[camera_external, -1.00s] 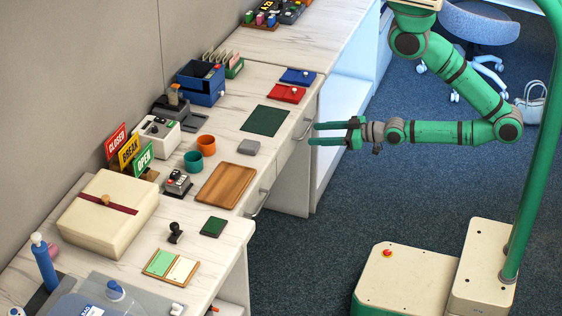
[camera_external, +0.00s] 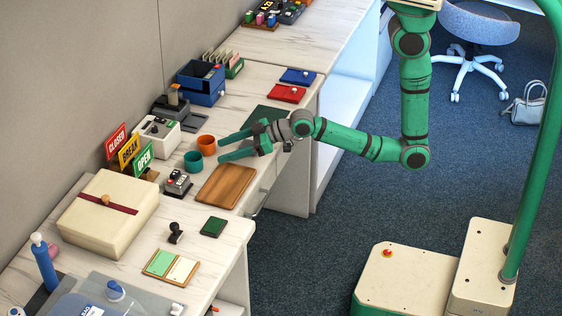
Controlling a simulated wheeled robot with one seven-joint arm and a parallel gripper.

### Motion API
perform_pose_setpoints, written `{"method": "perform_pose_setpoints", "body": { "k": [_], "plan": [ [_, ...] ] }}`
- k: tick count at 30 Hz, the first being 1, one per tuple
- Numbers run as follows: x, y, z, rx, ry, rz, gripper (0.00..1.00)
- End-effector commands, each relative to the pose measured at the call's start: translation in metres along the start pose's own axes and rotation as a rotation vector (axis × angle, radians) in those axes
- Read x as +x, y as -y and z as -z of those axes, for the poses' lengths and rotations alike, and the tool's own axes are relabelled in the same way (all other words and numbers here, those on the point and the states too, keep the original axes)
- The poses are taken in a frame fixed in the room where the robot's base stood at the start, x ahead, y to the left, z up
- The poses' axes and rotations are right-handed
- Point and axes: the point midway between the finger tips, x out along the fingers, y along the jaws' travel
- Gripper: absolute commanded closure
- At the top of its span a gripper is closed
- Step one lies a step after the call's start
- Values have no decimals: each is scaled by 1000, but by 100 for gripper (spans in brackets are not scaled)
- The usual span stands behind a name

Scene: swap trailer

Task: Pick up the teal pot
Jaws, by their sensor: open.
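The teal pot (camera_external: 193,162) is a small open cup standing upright on the white marbled counter (camera_external: 215,222). An orange pot (camera_external: 206,145) stands close behind it, slightly to the right. My gripper (camera_external: 220,149) is over the counter, just right of the two pots. Its two green fingers are open and point left toward the pots. Nothing is visible between the fingers. The fingertips appear apart from the teal pot, though their exact height above the counter is hard to tell.
A grey stamp device (camera_external: 177,183) stands near the teal pot at lower left. A white machine (camera_external: 158,134) is behind it at left. A dark green mat (camera_external: 264,121) lies beyond my gripper.

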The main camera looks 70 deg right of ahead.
Motion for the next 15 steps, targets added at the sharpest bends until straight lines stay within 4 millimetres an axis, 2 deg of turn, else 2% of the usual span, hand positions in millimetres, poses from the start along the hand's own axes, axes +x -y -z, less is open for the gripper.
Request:
{"method": "perform_pose_setpoints", "body": {
  "k": [7,15],
  "plan": [
    [20,6,8,1,24,17,43],
    [57,6,6,1,24,16,43]
  ]
}}
